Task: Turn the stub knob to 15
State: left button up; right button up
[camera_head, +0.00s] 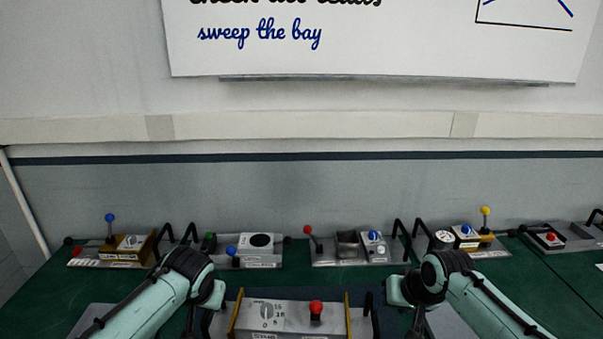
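A grey panel box (290,322) stands at the bottom centre between my two arms. On its left part is a small grey round knob (267,311) with a printed scale beside it; a mark that looks like 15 is at its upper right. The knob's exact pointing is too small to read. A red ball-topped control (316,307) stands on the right part of the same box. My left gripper (200,322) points down left of the box, and my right gripper (418,322) points down right of it. Both are apart from the knob, and their fingertips are cut off or too dark to judge.
Yellow-edged side rails (236,312) and black handles flank the box. Behind it on the green table (300,277) stands a row of other control panels with levers and buttons, such as one with a red-balled lever (308,230). A wall rises behind.

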aim_at(266, 309)
jog(key=k+l, duration=0.25)
jog(key=k, duration=0.2)
jog(key=k+l, duration=0.25)
jog(key=k, duration=0.2)
